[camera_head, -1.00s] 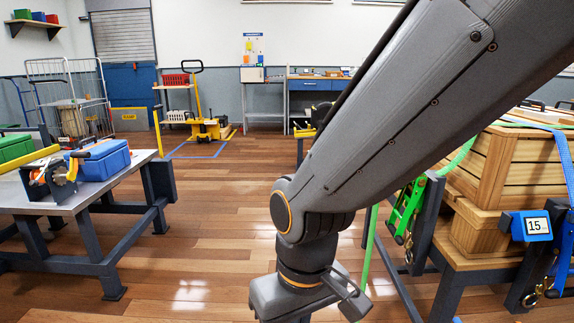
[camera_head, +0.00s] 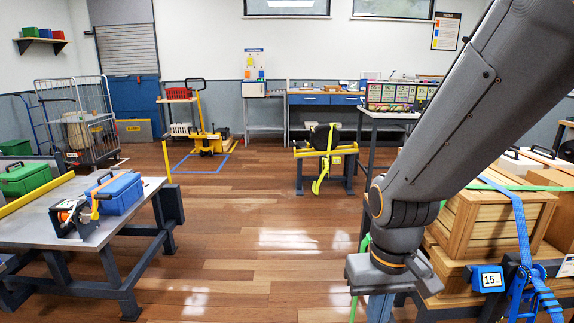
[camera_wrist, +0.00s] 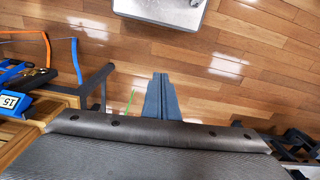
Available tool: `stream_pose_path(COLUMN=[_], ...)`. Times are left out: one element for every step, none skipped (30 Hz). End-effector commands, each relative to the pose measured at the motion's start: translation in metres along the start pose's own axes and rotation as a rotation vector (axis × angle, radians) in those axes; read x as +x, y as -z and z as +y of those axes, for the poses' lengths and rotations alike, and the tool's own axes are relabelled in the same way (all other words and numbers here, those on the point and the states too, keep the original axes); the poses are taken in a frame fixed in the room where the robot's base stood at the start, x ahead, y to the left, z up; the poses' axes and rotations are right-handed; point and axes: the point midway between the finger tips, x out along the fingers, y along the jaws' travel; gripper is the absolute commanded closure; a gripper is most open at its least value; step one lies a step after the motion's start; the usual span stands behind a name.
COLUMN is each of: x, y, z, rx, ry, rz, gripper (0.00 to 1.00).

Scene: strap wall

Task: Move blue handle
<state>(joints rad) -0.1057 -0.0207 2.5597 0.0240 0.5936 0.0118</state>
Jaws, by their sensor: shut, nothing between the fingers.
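The blue ratchet with its handle (camera_head: 518,293) hangs on a blue strap (camera_head: 522,235) at the front of the wooden crates, at the lower right of the head view. A blue box with a display reading 15 (camera_head: 487,279) is just left of it. In the wrist view, blue ratchet parts (camera_wrist: 13,73) show at the left edge, with the display box (camera_wrist: 12,104) below them. My gripper (camera_wrist: 160,76) is shut and empty, its fingers together over the floor, to the right of the blue ratchet and apart from it. In the head view its fingertips are cut off at the bottom edge.
Wooden crates (camera_head: 492,222) stand right of my arm. A trestle with yellow straps (camera_head: 325,160) stands farther back. The middle floor is clear.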

Motion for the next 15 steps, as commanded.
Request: stream_pose_path(x=[-0.017, -0.021, -0.026, -0.029, -0.032, -0.035, -0.037, -0.038, -0.039, -0.039, -0.039, -0.039, -0.039, -0.039, -0.039], y=[-0.005, -0.006, -0.008, -0.009, -0.01, -0.011, -0.012, -0.013, -0.013, -0.013, -0.013, -0.013, -0.013, -0.013, -0.013], z=[0.008, 0.012, 0.017, 0.019, 0.022, 0.025, 0.027, 0.029, 0.031, 0.032, 0.032, 0.032, 0.032, 0.032, 0.032], rx=[0.024, 0.033, 0.046, 0.054, 0.06, 0.068, 0.073, 0.076, 0.079, 0.081, 0.082, 0.082, 0.082, 0.082, 0.082], ry=[-0.002, -0.003, -0.005, -0.006, -0.007, -0.008, -0.008, -0.009, -0.009, -0.009, -0.01, -0.01, -0.01, -0.01, -0.01], rz=[-0.002, -0.003, -0.004, -0.005, -0.006, -0.007, -0.007, -0.008, -0.008, -0.008, -0.008, -0.008, -0.008, -0.008, -0.008], gripper=[1.0, 1.0, 1.0, 1.0, 1.0, 1.0, 1.0, 1.0, 1.0, 1.0, 1.0, 1.0, 1.0, 1.0, 1.0])
